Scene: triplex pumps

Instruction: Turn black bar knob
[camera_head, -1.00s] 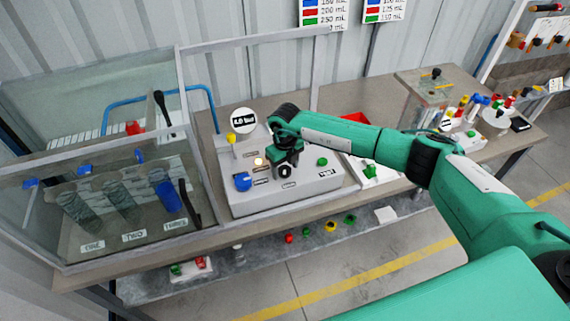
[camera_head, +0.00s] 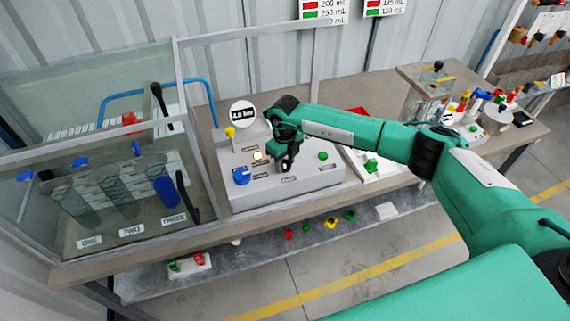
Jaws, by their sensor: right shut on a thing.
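My right gripper (camera_head: 284,164) points down at the middle of the grey control panel (camera_head: 310,180). It is shut on the black bar knob, which is mostly hidden between and behind the dark fingers. A round white gauge (camera_head: 243,114) above the panel's back left reads what looks like 4.0 bar. A blue knob (camera_head: 241,176), a lit yellowish lamp (camera_head: 257,155) and a green button (camera_head: 323,156) are on the panel around the gripper. My left gripper is not in view.
A glass-walled tank (camera_head: 100,190) with several cylinders stands at the left. A metal frame post (camera_head: 316,70) rises behind the panel. To the right are a white tray with a green part (camera_head: 371,165) and a crowded bench end. A lower shelf (camera_head: 270,250) holds small coloured parts.

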